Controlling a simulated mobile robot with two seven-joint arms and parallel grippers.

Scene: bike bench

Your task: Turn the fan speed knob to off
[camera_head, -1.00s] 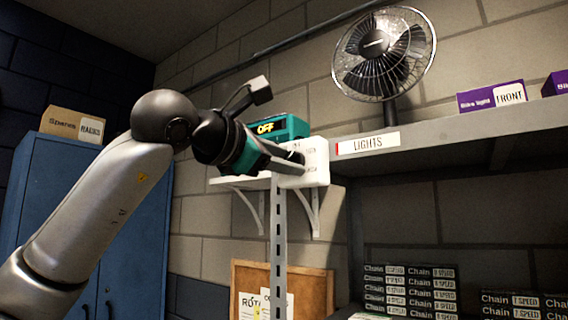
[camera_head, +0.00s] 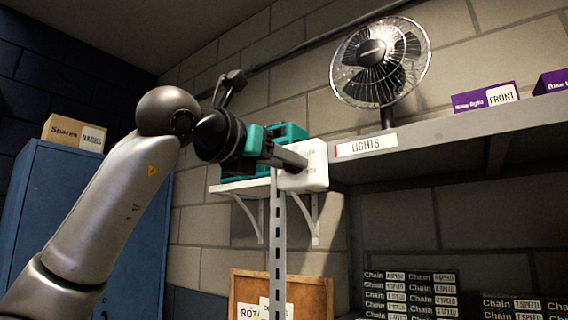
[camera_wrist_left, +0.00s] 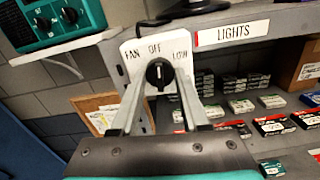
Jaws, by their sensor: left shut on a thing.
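The fan speed knob (camera_wrist_left: 159,73) is black and round with a white pointer line. It sits on a white control box (camera_wrist_left: 181,48) lettered FAN, OFF and LOW, and in the left wrist view its line stands about upright, toward OFF. The box also shows in the head view (camera_head: 317,165), on the front of a shelf post. My left gripper (camera_head: 301,161) reaches the box face, its fingers on either side of the knob, shut on it. My right gripper is in neither view.
A black desk fan (camera_head: 383,62) stands on the grey shelf (camera_head: 460,125) above the LIGHTS label (camera_head: 367,145). A teal device (camera_head: 291,131) sits on a white bracket shelf behind my gripper. Purple boxes (camera_head: 486,98) lie at right; a blue cabinet (camera_head: 130,215) stands at left.

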